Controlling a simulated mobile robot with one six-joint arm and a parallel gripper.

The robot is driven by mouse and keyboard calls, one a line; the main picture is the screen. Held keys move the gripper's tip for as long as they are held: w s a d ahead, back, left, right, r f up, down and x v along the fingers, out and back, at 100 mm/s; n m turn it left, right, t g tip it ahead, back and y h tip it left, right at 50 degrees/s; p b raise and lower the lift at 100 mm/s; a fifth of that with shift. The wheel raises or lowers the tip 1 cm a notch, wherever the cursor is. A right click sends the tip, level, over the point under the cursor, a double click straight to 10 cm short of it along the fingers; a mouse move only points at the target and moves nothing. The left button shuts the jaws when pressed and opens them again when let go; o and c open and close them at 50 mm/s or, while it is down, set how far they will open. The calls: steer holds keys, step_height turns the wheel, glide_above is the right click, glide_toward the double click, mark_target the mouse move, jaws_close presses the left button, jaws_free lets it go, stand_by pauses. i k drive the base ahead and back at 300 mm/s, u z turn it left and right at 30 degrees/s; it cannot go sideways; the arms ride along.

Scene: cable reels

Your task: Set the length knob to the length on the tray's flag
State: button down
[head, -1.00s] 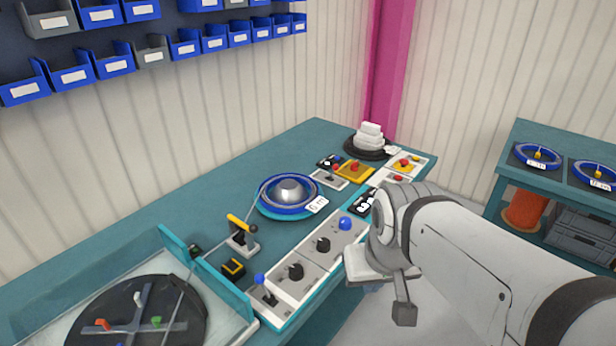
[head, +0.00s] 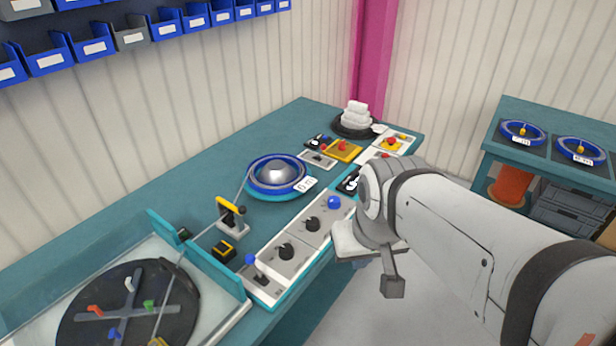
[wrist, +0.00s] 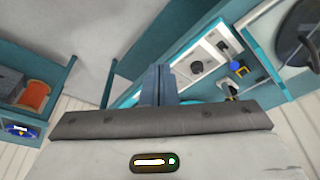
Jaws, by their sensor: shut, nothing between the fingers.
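Two black knobs, a nearer knob (head: 286,249) and a farther knob (head: 313,223), stand on the pale control panel (head: 268,272) along the bench's front edge. I cannot tell which sets length. Black knobs also show in the wrist view (wrist: 197,67). A white flag (head: 305,184) stands at the front of the blue-rimmed round tray (head: 252,186) with a silver dome; its writing is too small to read surely. My gripper (wrist: 160,70) is shut and empty, apart from the panel.
A blue ball-topped lever (head: 250,261) and a blue button (head: 334,202) flank the knobs. A yellow-handled lever (head: 230,207) stands behind. A black turntable (head: 90,318) sits front left behind a clear guard. A second bench (head: 540,114) holds two blue reels. Grey floor separates the benches.

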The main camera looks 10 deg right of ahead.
mark_target(334, 203)
steer(key=u, duration=2.6)
steer(key=k, duration=0.95)
steer(key=z, duration=1.7)
steer(key=i, duration=1)
steer(key=z, duration=0.05)
